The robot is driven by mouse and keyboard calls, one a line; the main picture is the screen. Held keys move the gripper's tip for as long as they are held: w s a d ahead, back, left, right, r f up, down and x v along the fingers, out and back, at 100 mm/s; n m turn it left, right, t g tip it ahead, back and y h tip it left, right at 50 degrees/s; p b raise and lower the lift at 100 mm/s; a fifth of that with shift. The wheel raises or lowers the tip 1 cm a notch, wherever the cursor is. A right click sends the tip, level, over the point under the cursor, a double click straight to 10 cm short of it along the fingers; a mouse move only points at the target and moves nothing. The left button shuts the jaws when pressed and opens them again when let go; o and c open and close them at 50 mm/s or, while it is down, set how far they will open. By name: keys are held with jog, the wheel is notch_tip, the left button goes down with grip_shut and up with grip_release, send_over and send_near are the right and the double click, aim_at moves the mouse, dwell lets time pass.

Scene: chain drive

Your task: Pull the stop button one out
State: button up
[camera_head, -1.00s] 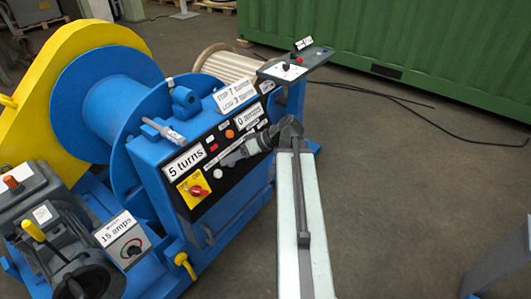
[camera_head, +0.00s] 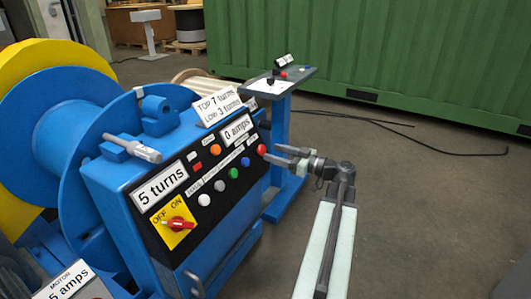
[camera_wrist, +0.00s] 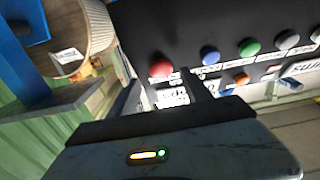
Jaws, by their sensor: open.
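A red round button (camera_head: 262,149) sits at the right end of the button row on the black panel of the blue machine. The wrist view shows the same red button (camera_wrist: 160,68) just beyond the fingertips, roughly between them. I cannot read its label. My gripper (camera_head: 280,156) is open and empty, close to the right of the red button. Its two fingers (camera_wrist: 161,88) point at the panel in the wrist view. I cannot tell whether a finger touches the button. Another small red button (camera_head: 284,75) is on the grey stand behind.
Blue (camera_head: 245,161), green (camera_head: 233,173) and grey-white (camera_head: 204,200) buttons share the row. A red rotary switch (camera_head: 178,223) on a yellow plate is at lower left. The stand (camera_head: 310,75) rises behind my gripper. Floor (camera_head: 430,220) to the right is clear.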

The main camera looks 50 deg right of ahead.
aim_at(264, 150)
jog(key=x, duration=0.3)
jog(key=shift+w+a, duration=0.15)
jog(key=shift+w, duration=0.1)
grip_shut()
jog(key=shift+s+r+p, duration=0.25)
jog(key=shift+s+p, duration=0.05)
jog(key=shift+s, duration=0.25)
grip_release()
jog(key=shift+s, duration=0.1)
